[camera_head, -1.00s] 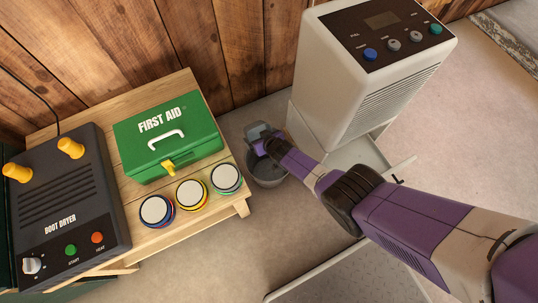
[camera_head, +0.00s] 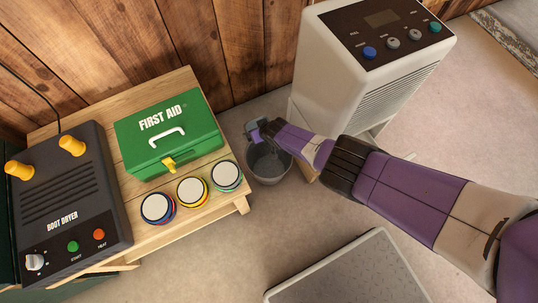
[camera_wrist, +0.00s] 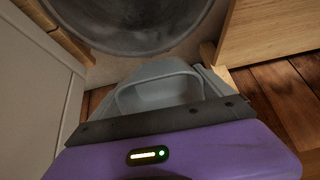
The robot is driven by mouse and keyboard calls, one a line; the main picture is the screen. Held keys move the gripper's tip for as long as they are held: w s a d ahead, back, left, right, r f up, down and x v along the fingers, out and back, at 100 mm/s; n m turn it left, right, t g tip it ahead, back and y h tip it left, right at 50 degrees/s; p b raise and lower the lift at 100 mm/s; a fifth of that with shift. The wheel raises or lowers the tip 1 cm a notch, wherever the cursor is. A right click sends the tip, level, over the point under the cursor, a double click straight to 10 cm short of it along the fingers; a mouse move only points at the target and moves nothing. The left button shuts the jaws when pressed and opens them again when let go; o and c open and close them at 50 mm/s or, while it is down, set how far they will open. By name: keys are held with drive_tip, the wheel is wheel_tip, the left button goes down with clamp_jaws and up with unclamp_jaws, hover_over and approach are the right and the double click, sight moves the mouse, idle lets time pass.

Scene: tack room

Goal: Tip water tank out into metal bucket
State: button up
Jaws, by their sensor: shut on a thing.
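The metal bucket (camera_head: 268,178) stands on the floor between the wooden bench and the dehumidifier. My gripper (camera_head: 266,130) is over the bucket's far side, and its jaws are shut on the grey-blue water tank (camera_head: 252,127). Only a small part of the tank shows in the head view, beside the gripper at the far edge of the bucket. In the wrist view the tank's rounded grey-blue part (camera_wrist: 158,69) shows beyond the dark jaw edge, with the bucket (camera_wrist: 130,35) behind it. The tank's body is mostly hidden, and I cannot see any water flowing.
The dehumidifier (camera_head: 350,95) stands right of the bucket, with my arm passing in front. The bench (camera_head: 215,205) on the left holds a green first-aid box (camera_head: 168,140), a boot dryer (camera_head: 65,205) and several round tins. A grey mat-like tray (camera_head: 345,275) lies in front.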

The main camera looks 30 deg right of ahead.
sight(254, 124)
drive_tip(key=shift+w+f+g+b, duration=0.35)
drive_tip(key=shift+g+b, duration=0.05)
drive_tip(key=shift+b, duration=0.35)
drive_tip(key=shift+w+r+g+b, duration=0.45)
drive_tip(key=shift+w+g+b, duration=0.2)
drive_tip(key=shift+g+b, duration=0.4)
drive_tip(key=w+g+b, duration=0.1)
drive_tip(key=b, duration=0.4)
drive_tip(key=shift+f+g+b, duration=0.35)
drive_tip(key=shift+w+f+b, duration=0.1)
drive_tip(key=shift+w+b, duration=0.05)
drive_tip(key=shift+b, duration=0.7)
drive_tip(key=b, duration=0.2)
drive_tip(key=g+b, duration=0.1)
drive_tip(key=b, duration=0.1)
drive_tip(key=shift+w+f, duration=0.15)
drive_tip(key=shift+w, duration=0.2)
drive_tip(key=shift+w+g+b, duration=0.1)
drive_tip(key=shift+g+b, duration=0.4)
drive_tip(key=shift+b, duration=0.65)
drive_tip(key=shift+r, duration=0.2)
